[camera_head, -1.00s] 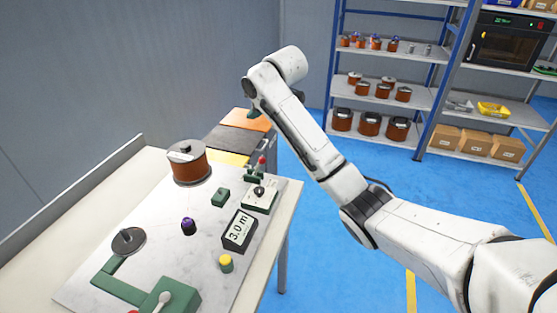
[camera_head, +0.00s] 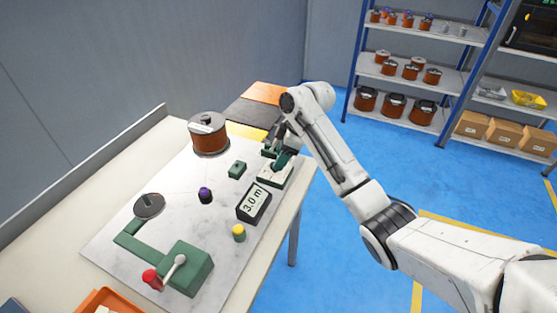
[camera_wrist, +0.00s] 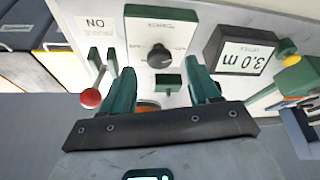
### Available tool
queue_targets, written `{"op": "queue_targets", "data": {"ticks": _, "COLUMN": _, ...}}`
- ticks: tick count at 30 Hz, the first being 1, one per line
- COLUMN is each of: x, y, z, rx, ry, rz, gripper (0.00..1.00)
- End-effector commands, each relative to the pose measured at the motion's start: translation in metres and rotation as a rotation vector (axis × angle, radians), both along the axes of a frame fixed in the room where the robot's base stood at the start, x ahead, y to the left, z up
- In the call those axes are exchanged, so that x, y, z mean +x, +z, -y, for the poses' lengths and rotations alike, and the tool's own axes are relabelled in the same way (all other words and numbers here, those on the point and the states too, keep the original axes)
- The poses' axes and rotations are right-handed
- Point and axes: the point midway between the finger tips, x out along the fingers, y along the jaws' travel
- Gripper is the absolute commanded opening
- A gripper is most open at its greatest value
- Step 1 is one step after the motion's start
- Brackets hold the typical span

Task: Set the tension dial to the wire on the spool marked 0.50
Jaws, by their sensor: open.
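The tension dial is a black knob (camera_wrist: 159,56) on a pale plate with a green edge. It lies just beyond my fingertips in the wrist view; in the head view my gripper hides most of its plate (camera_head: 274,176). My gripper (camera_wrist: 164,80) is open and empty, its two green fingers apart, with the knob seen between and past them. In the head view my gripper (camera_head: 279,160) is over the dial plate at the bench's right edge. A copper wire spool (camera_head: 209,137) stands upright at the back of the board; the marking on its label is too small to read.
A display reading 3.0 m (camera_head: 254,204) sits beside the dial. A red-knobbed lever (camera_wrist: 91,97) is close left of my fingers in the wrist view. A green crank block (camera_head: 186,268), purple knob (camera_head: 205,195) and yellow button (camera_head: 239,233) stand nearby. Shelves hold more spools (camera_head: 394,105).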

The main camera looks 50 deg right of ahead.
Motion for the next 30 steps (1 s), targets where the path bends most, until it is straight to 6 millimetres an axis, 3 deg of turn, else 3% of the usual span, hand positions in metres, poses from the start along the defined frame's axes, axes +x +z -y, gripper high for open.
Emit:
{"op": "queue_targets", "data": {"ticks": 6, "x": 0.007, "y": -0.021, "z": -0.005, "rx": 0.000, "ry": 0.000, "rz": 0.000, "gripper": 0.61}}
{"op": "queue_targets", "data": {"ticks": 17, "x": 0.009, "y": -0.025, "z": -0.006, "rx": -0.001, "ry": 0.000, "rz": 0.001, "gripper": 0.61}}
{"op": "queue_targets", "data": {"ticks": 30, "x": 0.009, "y": -0.025, "z": -0.006, "rx": -0.001, "ry": -0.001, "rz": 0.001, "gripper": 0.20}}
